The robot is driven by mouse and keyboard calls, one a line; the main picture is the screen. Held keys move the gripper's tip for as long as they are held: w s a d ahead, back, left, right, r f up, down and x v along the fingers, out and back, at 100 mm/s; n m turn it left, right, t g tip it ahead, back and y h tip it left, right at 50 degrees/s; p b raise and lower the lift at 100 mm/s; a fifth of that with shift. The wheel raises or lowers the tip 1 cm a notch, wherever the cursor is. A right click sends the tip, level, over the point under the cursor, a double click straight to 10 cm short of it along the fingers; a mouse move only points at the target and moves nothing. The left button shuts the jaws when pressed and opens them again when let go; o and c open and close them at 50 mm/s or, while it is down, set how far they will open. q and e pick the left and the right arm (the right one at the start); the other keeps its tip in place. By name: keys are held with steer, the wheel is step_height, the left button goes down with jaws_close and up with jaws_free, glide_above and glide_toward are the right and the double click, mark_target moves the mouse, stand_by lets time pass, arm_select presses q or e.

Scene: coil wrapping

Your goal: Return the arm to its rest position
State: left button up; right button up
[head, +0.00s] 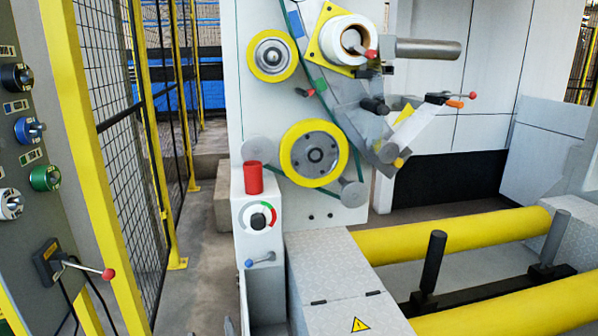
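Neither of my arms shows clearly in the head view, and I cannot make out a gripper. A small pale shape cut off at the bottom edge, left of the centre, is too little to identify. The coil wrapping machine (240,60) stands ahead. It carries a yellow-rimmed upper wheel (272,56), a larger yellow-rimmed lower wheel (298,153) and a white roll (345,38) on a yellow plate.
A grey control panel (25,180) with knobs and a red-tipped lever (85,268) stands close at left, beside a yellow-framed mesh fence (130,150). A pedestal with a dial (258,220) carries a red cylinder (253,178). Yellow rollers (450,238) lie at right. Floor (200,260) is clear between fence and pedestal.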

arm_select(q)
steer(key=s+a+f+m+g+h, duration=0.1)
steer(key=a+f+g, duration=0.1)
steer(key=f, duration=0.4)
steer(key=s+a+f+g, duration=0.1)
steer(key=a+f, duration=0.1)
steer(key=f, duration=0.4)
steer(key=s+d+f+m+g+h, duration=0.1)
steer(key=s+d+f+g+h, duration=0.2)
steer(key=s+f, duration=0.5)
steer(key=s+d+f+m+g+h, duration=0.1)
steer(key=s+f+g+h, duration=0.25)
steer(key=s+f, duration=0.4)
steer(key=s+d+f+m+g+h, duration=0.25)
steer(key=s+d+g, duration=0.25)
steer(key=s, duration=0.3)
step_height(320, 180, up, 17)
steer(key=p, duration=1.8)
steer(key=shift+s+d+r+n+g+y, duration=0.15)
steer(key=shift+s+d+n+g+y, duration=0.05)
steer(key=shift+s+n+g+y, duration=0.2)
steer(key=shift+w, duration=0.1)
